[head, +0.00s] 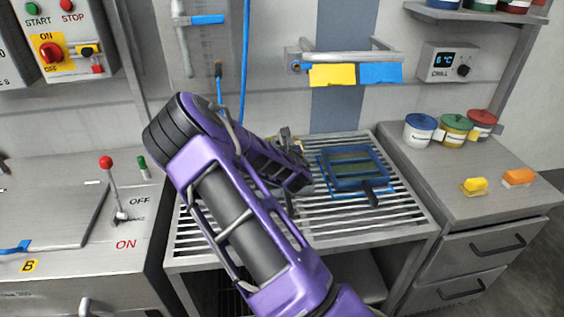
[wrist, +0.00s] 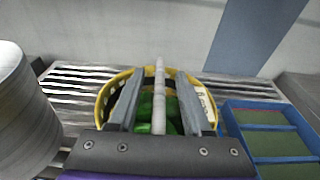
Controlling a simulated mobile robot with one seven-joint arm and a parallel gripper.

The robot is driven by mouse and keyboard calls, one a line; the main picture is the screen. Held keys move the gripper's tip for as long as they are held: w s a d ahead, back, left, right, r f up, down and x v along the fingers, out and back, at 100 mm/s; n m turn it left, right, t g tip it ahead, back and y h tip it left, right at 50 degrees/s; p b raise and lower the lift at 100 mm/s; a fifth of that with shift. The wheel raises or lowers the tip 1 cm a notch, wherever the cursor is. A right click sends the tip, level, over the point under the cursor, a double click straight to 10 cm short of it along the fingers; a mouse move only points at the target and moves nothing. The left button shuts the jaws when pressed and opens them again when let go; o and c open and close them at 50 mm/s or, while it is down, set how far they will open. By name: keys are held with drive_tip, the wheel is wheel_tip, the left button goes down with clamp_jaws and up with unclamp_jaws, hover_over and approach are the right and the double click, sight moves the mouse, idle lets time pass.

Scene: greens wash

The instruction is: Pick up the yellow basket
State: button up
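The yellow basket (wrist: 112,82) stands on the slatted rack in the wrist view, with green contents inside and a white label on its right side. A pale upright bar, apparently its handle (wrist: 159,95), runs between my two fingers. My gripper (wrist: 160,90) is open over the basket, with a finger on each side of the bar and a visible gap to each. In the head view my arm hides nearly all of the basket and the fingertips.
A blue-rimmed basket (head: 355,168) stands to the right on the slatted rack (head: 400,225); it also shows in the wrist view (wrist: 270,104). A metal cylinder (wrist: 25,115) is close on the left. Lidded jars (head: 420,132) stand on the right counter. A wall rail (head: 345,55) is behind.

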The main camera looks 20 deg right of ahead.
clamp_jaws()
drive_tip(key=shift+r, duration=0.1)
idle(1.1)
